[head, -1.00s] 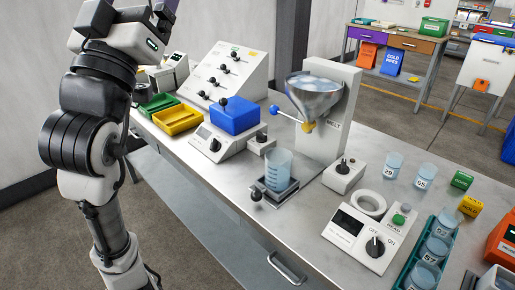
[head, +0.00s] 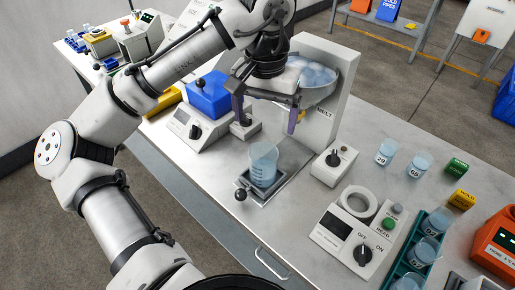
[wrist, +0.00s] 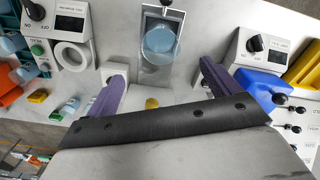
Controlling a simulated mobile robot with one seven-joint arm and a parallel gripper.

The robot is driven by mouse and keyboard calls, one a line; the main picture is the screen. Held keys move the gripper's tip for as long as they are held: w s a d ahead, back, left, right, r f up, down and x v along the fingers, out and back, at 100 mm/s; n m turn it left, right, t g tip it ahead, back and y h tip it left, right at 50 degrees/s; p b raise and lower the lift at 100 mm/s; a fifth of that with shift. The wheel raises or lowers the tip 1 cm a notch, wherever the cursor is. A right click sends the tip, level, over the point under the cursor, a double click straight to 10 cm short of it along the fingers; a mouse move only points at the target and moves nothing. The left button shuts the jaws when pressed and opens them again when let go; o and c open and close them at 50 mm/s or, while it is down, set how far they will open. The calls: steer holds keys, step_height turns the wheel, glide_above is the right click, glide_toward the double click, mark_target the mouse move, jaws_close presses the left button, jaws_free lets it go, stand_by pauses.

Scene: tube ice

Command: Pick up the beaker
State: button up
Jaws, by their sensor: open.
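The beaker (head: 263,163) is clear with a bluish tint and stands upright on a small dark-rimmed square tray (head: 252,191) at the front of the melt station. In the wrist view the beaker (wrist: 160,39) shows from above, beyond the fingers and between their lines. My gripper (head: 266,117) is open and empty, with its two purple-tipped fingers spread wide. It hangs above and behind the beaker, in front of the funnel, and does not touch the beaker.
The melt funnel (head: 316,80) with ice stands close behind my gripper. A blue box (head: 209,95) on a scale is to the left. A control box with a ring (head: 357,203), numbered cups (head: 386,152) and a teal rack (head: 398,262) are to the right. The counter around the tray is mostly clear.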

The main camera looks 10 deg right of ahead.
mark_target(263, 147)
step_height(263, 147, down, 9)
steer(key=shift+f+p, duration=0.15)
steer(key=shift+p, duration=0.4)
steer(key=shift+f+p, duration=0.4)
steer(key=shift+f, duration=2.7)
steer(key=shift+c, duration=0.2)
steer(key=c, duration=1.1)
steer(key=shift+r, duration=0.1)
